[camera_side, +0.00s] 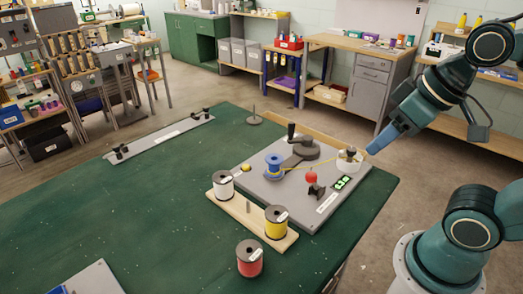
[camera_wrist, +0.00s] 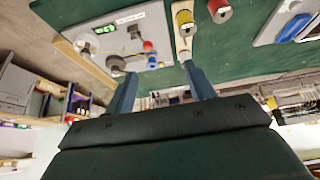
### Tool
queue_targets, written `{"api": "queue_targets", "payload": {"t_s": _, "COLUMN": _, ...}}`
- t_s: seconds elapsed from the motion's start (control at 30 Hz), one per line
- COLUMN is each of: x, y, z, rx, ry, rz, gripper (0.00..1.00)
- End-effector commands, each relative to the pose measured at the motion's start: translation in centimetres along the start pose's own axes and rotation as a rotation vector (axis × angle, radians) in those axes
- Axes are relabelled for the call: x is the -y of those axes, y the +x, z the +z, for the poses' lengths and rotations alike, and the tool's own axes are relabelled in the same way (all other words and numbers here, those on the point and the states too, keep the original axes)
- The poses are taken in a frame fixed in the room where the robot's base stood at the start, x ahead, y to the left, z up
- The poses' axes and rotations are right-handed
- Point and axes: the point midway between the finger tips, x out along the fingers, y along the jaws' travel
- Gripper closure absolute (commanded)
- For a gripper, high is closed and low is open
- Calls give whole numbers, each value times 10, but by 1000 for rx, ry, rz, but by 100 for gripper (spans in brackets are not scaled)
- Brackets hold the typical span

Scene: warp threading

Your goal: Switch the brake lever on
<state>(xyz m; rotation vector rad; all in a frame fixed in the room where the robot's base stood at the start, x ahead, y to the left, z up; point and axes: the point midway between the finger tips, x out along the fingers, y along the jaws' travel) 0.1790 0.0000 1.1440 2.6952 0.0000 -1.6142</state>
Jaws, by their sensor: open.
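The brake lever, a red ball knob (camera_side: 311,177) on a small black base, stands near the front edge of the grey winding panel (camera_side: 290,211). The knob also shows in the wrist view (camera_wrist: 148,45). It looks roughly upright; its setting cannot be told. A lit green display (camera_side: 342,183) sits right of it. My gripper (camera_side: 372,150) hangs just right of the white round piece on the panel, apart from the lever. In the wrist view my gripper (camera_wrist: 160,72) has its two blue fingers apart with nothing between them.
On the panel are a blue spool (camera_side: 274,165) with yellow thread running to the white round piece (camera_side: 349,160), and a black crank (camera_side: 300,150). White (camera_side: 223,186) and yellow (camera_side: 276,221) spools stand on a wooden rack; a red spool (camera_side: 249,258) stands nearby. The left table is mostly clear.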

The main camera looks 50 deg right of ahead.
Motion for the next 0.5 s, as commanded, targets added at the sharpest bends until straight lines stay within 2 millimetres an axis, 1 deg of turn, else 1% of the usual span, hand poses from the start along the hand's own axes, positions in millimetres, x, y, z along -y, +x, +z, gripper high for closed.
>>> {"api": "queue_targets", "payload": {"t_s": 0.03, "x": 0, "y": 0, "z": 0, "rx": 0, "ry": 0, "rz": 0, "gripper": 55}}
{"api": "queue_targets", "payload": {"t_s": 0.17, "x": 0, "y": 1, "z": -1, "rx": 3, "ry": -9, "rz": 0, "gripper": 81}}
{"api": "queue_targets", "payload": {"t_s": 0.2, "x": 0, "y": 1, "z": -2, "rx": 5, "ry": -15, "rz": 0, "gripper": 89}}
{"api": "queue_targets", "payload": {"t_s": 0.27, "x": 0, "y": 2, "z": -3, "rx": 10, "ry": -29, "rz": -1, "gripper": 100}}
{"api": "queue_targets", "payload": {"t_s": 0.5, "x": 1, "y": 12, "z": -16, "rx": 51, "ry": -152, "rz": -7, "gripper": 100}}
